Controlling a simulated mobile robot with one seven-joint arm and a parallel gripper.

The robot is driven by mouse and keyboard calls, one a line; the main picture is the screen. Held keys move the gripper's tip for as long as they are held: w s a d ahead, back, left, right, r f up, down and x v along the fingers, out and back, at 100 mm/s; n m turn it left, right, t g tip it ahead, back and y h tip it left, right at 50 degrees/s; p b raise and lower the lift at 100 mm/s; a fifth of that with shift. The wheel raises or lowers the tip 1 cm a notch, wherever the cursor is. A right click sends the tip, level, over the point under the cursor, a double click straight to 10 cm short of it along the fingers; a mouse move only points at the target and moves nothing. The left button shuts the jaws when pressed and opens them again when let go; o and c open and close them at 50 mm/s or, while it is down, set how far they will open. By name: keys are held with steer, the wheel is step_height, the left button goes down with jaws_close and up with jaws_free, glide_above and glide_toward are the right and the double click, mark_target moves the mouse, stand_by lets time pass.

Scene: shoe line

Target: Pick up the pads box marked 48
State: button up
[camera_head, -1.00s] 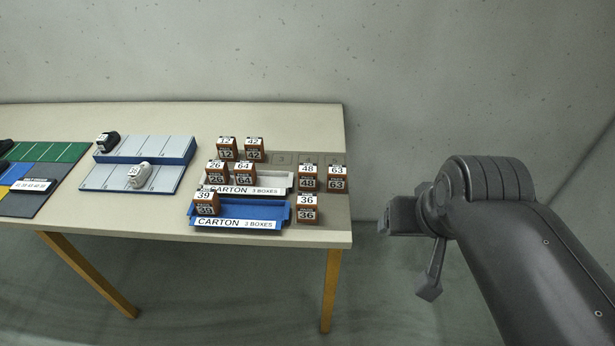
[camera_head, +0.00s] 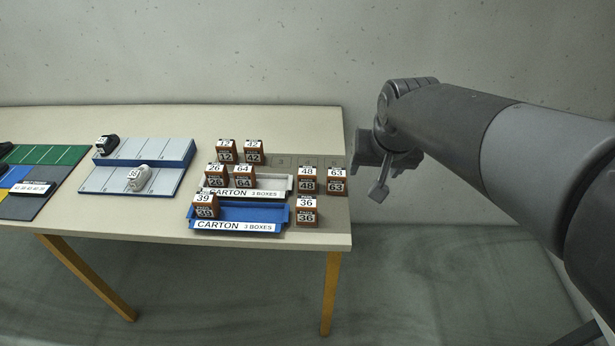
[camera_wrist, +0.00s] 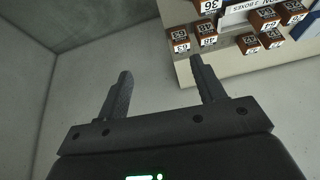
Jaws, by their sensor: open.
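The pads box marked 48 (camera_head: 307,181) is a small brown box with a white label. It stands upright on the right part of the table, just left of the box marked 63 (camera_head: 337,183) and behind the box marked 36 (camera_head: 306,212). My gripper (camera_head: 364,172) is open and empty, off the table's right edge and to the right of both boxes. In the wrist view my open fingers (camera_wrist: 161,72) have bare floor and wall between them. There the 48 box (camera_wrist: 206,34) appears beyond the right fingertip, its label small.
A white carton tray (camera_head: 282,195) holding boxes 26 and 64 and a blue carton tray (camera_head: 245,213) holding box 39 lie to the left. Boxes 12 (camera_head: 227,151) and 42 (camera_head: 254,152) stand behind. A shoe rack (camera_head: 150,150) is farther left. The table's right edge is near.

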steer(key=w+a+f, duration=0.5)
steer(key=w+a, duration=0.1)
steer(key=w, duration=0.4)
glide_toward(307, 171)
steer(key=x, duration=1.1)
steer(key=shift+c, duration=0.4)
steer(key=c, duration=0.7)
